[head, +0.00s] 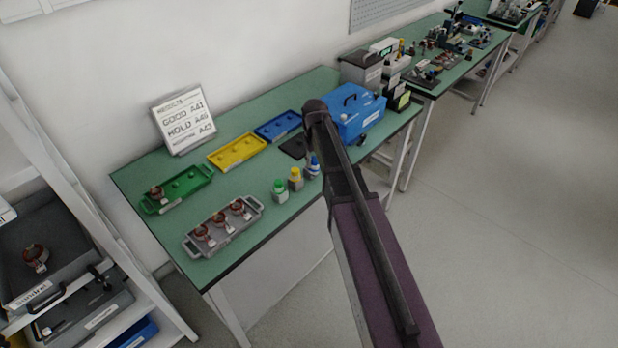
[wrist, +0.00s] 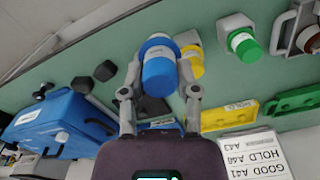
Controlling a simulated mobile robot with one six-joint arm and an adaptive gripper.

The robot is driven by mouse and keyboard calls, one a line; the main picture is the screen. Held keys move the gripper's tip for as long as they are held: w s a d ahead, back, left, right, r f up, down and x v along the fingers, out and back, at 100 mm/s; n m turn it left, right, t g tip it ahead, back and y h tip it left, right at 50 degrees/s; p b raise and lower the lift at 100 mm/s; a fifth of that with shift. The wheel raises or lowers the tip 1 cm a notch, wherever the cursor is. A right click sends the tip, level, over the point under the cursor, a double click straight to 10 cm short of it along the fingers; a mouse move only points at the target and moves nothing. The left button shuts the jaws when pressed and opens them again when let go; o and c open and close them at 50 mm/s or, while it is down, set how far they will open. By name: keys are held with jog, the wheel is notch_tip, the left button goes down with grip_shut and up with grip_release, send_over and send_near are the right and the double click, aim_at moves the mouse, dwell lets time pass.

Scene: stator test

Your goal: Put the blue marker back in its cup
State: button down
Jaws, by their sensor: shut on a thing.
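The blue marker (wrist: 158,74) is between the two fingers of my gripper (wrist: 160,70) in the wrist view, blue cap towards the camera and a pale band beyond it. My gripper is shut on it. A pale rim, perhaps its cup, shows behind the marker; I cannot tell whether the marker is seated in it or above it. In the head view the blue marker (head: 314,161) is near the table's front edge, right of the yellow marker (head: 296,174). My arm hides the gripper there.
The yellow marker and the green marker (head: 280,186) stand in a row to the left. A blue toolbox (head: 355,112) stands behind to the right. Green (head: 178,190), yellow (head: 237,151) and blue (head: 278,126) trays and a grey tray with stators (head: 222,227) lie on the table.

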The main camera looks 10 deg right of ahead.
jog(key=s+f+n+b, duration=0.1)
jog(key=s, duration=0.6)
jog(key=shift+s+a+f+n, duration=0.15)
jog(key=shift+s+f+n, duration=0.15)
jog(key=shift+f+n, duration=0.1)
jog(key=w+f+b, duration=0.1)
jog(key=w, duration=1.3)
jog(key=shift+w+d+f+b, duration=0.15)
jog(key=shift+w+d+b, duration=0.1)
jog(key=shift+w+b, duration=0.05)
jog(key=shift+w, duration=0.1)
jog(key=shift+w+f+b, duration=0.3)
jog(key=shift+f+b, duration=0.65)
jog(key=shift+w+f+b, duration=0.25)
jog(key=shift+f+b, duration=0.65)
jog(key=shift+f+b, duration=0.4)
jog(key=shift+f, duration=0.05)
